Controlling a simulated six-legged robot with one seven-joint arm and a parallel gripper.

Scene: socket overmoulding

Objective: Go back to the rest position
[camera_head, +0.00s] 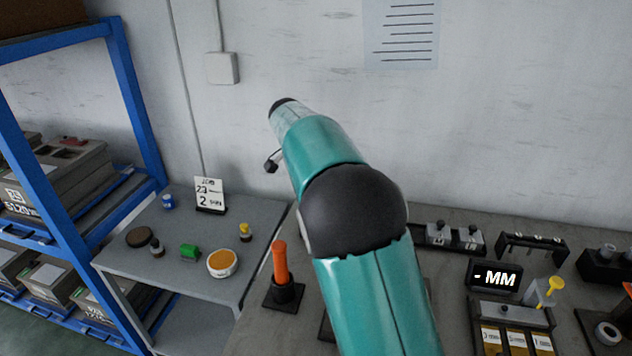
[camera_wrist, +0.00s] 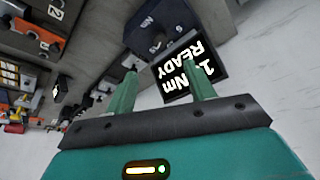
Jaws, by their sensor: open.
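My gripper (camera_wrist: 162,88) shows in the wrist view with its two green fingers apart and nothing between them. Beyond the fingers is a dark device with a black screen (camera_wrist: 188,72) reading "READY" and "Nm"; I cannot tell whether the fingers touch it. In the head view my teal arm rises from the bottom centre and leans up and left in front of the wall. My gripper is hidden there behind the arm.
A grey side table (camera_head: 190,227) at the left holds small items and a sign card (camera_head: 209,195). A blue shelf (camera_head: 128,100) stands further left.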

